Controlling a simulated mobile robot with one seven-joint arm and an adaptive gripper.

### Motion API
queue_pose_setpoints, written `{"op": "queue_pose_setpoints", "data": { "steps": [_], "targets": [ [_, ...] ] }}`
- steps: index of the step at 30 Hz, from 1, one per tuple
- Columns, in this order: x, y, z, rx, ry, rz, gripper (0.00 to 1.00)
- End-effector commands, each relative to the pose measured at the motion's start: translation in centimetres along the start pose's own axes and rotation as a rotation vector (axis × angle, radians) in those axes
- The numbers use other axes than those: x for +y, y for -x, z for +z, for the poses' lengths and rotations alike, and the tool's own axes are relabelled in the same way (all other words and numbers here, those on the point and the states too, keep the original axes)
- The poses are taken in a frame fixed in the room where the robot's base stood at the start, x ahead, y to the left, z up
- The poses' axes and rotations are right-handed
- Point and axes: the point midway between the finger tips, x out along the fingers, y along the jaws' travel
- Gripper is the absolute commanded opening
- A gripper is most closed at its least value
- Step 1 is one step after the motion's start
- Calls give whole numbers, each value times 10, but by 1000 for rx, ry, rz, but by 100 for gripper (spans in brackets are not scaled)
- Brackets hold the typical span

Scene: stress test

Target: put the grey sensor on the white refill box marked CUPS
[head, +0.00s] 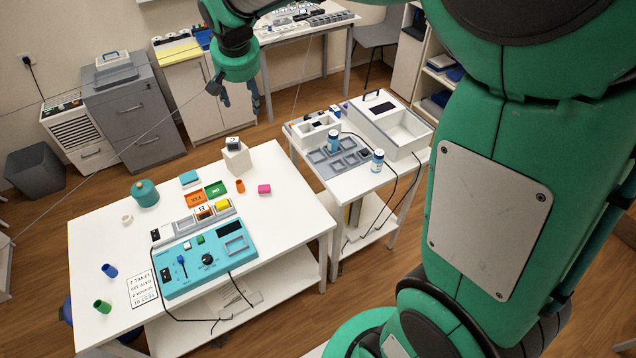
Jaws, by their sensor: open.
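A small grey block with a dark face, which looks like the grey sensor (233,143), sits on top of a white box (238,160) at the back of the white table. No CUPS marking can be read on this box from here, so I cannot tell for sure that it is the refill box. My gripper (241,105) points down with its fingers spread and nothing between them. In the picture it is above the sensor and apart from it.
The white table (285,215) also holds a teal console (205,258), a teal round pot (145,192), coloured cards and small cups. A side table to the right carries a white open bin (410,132) and blue-capped bottles (377,160).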

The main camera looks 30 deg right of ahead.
Motion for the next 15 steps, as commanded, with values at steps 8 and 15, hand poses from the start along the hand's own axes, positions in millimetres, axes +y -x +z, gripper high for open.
{"op": "queue_pose_setpoints", "data": {
  "steps": [8,15],
  "targets": [
    [25,68,64,20,40,-21,57],
    [44,110,124,37,78,-39,57]
  ]
}}
